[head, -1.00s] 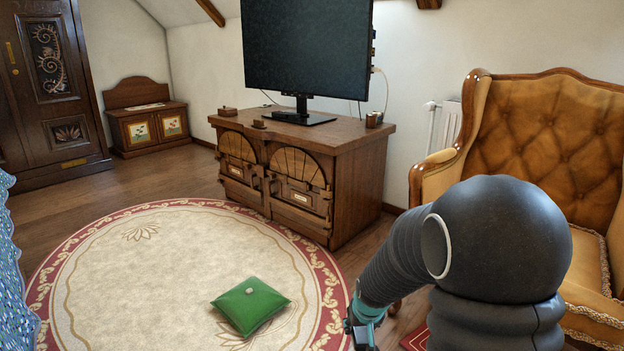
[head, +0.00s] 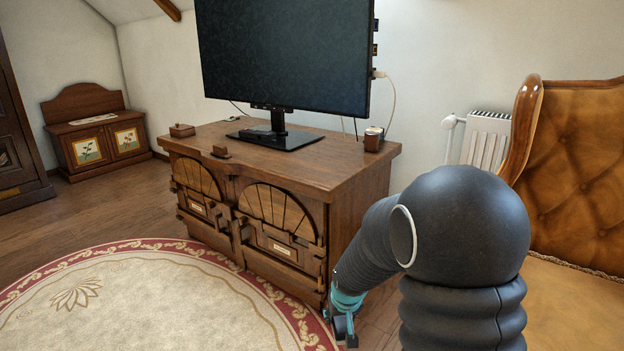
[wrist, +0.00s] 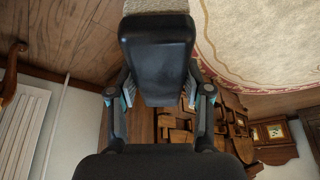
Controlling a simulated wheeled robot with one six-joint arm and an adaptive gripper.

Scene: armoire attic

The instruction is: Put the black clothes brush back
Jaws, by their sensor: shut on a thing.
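My gripper (wrist: 160,98) is shut on the black clothes brush (wrist: 157,55), with a finger on each side of it in the wrist view. The brush has a smooth dark back, and a pale bristle strip shows at its far end. In the head view my gripper (head: 343,318) hangs low in front of the right side of the wooden TV cabinet (head: 358,210). The brush cannot be made out there.
A TV (head: 285,50) stands on the cabinet with a small wooden box (head: 182,130) and a small clock-like item (head: 374,139). An armchair (head: 580,180) is at right, a radiator (head: 487,138) behind. A low chest (head: 95,140) stands far left. The round rug (head: 150,300) looks clear.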

